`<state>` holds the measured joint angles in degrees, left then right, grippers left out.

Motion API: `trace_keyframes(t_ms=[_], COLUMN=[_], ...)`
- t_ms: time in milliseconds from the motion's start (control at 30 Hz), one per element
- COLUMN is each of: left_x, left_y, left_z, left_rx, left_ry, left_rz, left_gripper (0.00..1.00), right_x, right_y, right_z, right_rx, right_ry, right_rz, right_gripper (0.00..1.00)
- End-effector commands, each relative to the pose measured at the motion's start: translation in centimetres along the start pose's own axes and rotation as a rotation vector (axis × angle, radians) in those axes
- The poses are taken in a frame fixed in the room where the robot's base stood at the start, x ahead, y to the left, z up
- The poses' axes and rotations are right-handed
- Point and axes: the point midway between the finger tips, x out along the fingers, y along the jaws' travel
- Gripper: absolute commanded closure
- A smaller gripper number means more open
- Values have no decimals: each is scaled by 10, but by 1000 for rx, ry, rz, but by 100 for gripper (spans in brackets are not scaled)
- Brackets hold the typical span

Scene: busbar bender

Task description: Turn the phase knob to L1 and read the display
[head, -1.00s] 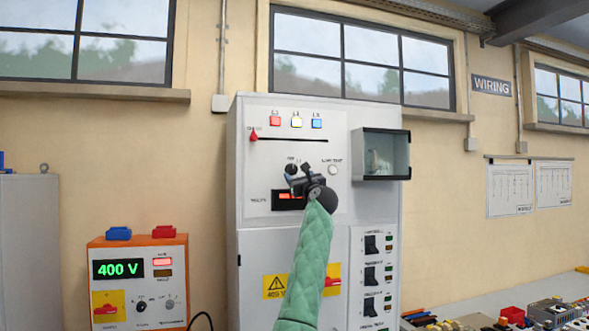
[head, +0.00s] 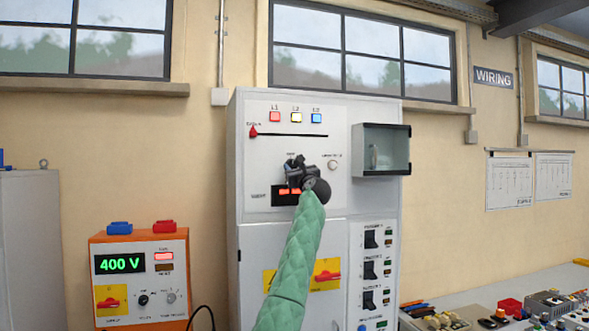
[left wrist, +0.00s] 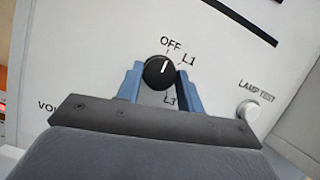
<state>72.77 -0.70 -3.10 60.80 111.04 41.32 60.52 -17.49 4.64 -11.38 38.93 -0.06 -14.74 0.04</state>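The phase knob (left wrist: 159,72) is black with a white pointer line, seen in the left wrist view. Its pointer is toward OFF; the L1 label is to the upper right and L3 below. My left gripper (left wrist: 159,78) has its two blue fingers on either side of the knob, apart; I cannot tell whether they touch it. In the head view my left gripper (head: 294,166) is in front of the panel and covers the knob. The red-lit display (head: 284,191) below is partly hidden by the gripper, and its digits are unreadable. My right gripper is not in view.
The grey cabinet (head: 292,233) carries red, yellow and blue lamps, a slider and a lamp test button (head: 332,165). A clear-fronted box (head: 384,150) juts out at its right. An orange unit (head: 139,278) reading 400 V stands left. A cluttered bench (head: 500,318) is at lower right.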

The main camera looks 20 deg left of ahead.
Motion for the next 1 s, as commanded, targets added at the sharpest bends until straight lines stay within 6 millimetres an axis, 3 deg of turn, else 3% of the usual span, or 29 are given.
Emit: trace_keyframes(t_ms=[67,467,667,800,1000], left_x=[0,0,0,1,2], left_y=[0,0,0,1,3], left_z=[0,1,2,4,4], left_rx=[0,57,169,274,425], left_ry=[0,0,0,0,-1], left_rz=[0,-24,-72,-114,-176], left_gripper=[85,85,85,85,85], right_x=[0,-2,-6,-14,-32], right_y=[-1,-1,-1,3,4], right_z=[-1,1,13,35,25], right_rx=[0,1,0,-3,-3], right_ry=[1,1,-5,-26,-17], right_rz=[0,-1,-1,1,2], right_gripper=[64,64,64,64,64])
